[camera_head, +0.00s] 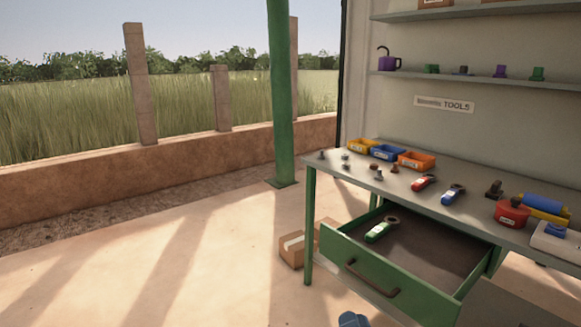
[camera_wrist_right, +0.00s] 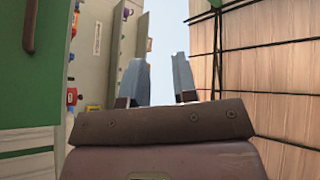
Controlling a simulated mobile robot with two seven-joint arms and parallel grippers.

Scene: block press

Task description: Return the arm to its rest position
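My right gripper (camera_head: 353,319) shows only as a small blue-grey part at the bottom edge of the head view, in front of the open drawer (camera_head: 350,264). In the right wrist view the two fingers of this gripper (camera_wrist_right: 159,78) stand apart with nothing between them. The rest of my right arm is out of the head view. My left gripper is in neither view.
A green and grey workbench (camera_head: 334,164) stands at the right with tools and small bins on top. A green-handled tool (camera_head: 379,232) lies in the drawer. Cardboard boxes (camera_head: 291,250) sit beside the bench leg. The floor at left is clear.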

